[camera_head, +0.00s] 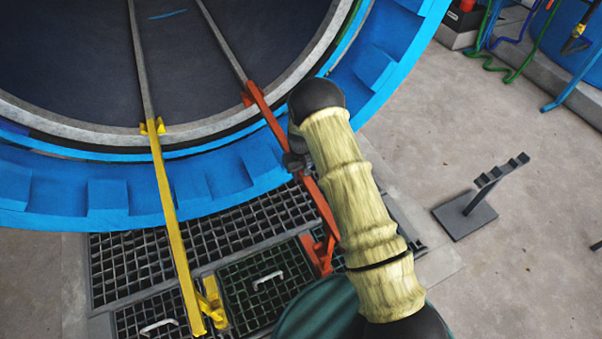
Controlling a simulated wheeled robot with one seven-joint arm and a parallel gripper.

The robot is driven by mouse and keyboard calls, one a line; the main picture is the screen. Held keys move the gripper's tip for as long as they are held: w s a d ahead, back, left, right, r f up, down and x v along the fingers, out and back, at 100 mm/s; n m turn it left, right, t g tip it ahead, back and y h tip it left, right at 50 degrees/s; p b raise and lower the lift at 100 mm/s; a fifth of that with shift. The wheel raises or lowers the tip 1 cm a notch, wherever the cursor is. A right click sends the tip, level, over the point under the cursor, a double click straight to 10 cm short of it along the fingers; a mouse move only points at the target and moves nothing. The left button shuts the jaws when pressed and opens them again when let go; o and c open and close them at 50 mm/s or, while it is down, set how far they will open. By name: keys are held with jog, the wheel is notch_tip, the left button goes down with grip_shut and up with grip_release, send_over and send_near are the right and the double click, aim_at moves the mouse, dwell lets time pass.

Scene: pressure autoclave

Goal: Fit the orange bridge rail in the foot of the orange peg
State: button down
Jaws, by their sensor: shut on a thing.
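The orange bridge rail (273,124) slants from the inner rail at the vessel mouth down toward the floor grating. My gripper (296,162) is shut on it near its middle; my arm hides part of the gripper and passes close on its right.
A yellow bridge rail (168,195) spans from a yellow bracket (152,127) to a yellow floor fixture (213,303) at left. The blue vessel rim (108,196) is behind. A dark stand (468,214) is on the right floor, with free floor around it.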

jog(key=shift+f+b, duration=0.55)
jog(key=shift+f, duration=0.5)
dwell(0.4)
jog(key=shift+s+r, duration=0.1)
dwell(0.4)
jog(key=shift+r+p, duration=0.9)
jog(key=shift+r, duration=0.45)
jog(key=shift+f, duration=0.2)
jog(key=shift+p, duration=0.55)
dwell(1.9)
